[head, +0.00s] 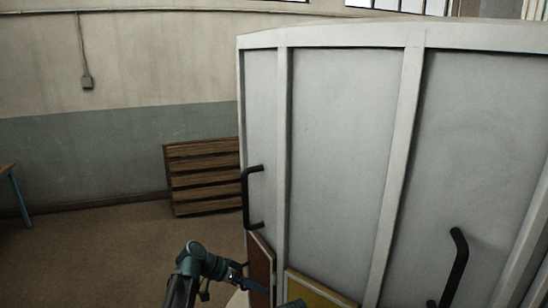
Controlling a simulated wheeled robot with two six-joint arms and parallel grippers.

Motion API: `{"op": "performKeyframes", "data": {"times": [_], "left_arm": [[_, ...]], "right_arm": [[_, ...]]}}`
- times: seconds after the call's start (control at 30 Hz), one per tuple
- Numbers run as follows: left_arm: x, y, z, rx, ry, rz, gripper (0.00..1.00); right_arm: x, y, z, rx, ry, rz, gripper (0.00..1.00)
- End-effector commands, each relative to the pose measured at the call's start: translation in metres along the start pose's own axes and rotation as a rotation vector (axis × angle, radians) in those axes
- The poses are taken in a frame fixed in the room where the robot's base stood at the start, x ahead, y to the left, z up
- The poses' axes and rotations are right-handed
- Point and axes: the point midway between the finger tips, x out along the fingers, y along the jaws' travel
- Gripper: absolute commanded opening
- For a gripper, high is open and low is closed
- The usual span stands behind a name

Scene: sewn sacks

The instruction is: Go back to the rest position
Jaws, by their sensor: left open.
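My left arm comes up from the bottom edge, left of the middle. My left gripper (246,284) is small and partly lost against the panels behind it. It is open, and I see nothing held in it. It is in front of the lower left part of a large pale grey cabinet-like body (345,150); I cannot tell whether it touches it. A small teal part shows at the bottom edge to its right, possibly of my other arm. My right gripper is not in view. No sacks are in view.
The grey body has black handles, one at its left (248,197) and one at its right (456,265). A brown panel (261,262) and a yellow panel (318,291) sit low on it. A wooden slatted pallet (203,178) leans by the wall. Brown floor (90,255) at left is clear.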

Motion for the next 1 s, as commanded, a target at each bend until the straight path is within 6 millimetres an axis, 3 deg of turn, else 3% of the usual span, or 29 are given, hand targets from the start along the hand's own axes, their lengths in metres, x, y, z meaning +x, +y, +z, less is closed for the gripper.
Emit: {"op": "performKeyframes", "data": {"times": [0.03, 0.2, 0.33, 0.5, 0.7, 1.0], "left_arm": [[0.02, 0.015, 0.025, -0.033, -0.072, -0.011, 0.57], [0.06, 0.049, 0.095, -0.17, -0.317, -0.119, 0.57], [0.076, 0.07, 0.15, -0.268, -0.487, -0.263, 0.57], [0.078, 0.087, 0.206, -0.364, -0.632, -0.484, 0.57], [0.069, 0.094, 0.239, -0.421, -0.693, -0.681, 0.57], [0.063, 0.095, 0.245, -0.44, -0.703, -0.75, 0.57]], "right_arm": [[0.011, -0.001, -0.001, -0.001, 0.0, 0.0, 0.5], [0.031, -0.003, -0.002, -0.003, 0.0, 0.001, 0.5], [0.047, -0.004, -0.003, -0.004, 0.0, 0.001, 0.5], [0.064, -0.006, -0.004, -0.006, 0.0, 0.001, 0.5], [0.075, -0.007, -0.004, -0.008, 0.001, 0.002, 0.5], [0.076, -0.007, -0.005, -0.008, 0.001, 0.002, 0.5]]}}
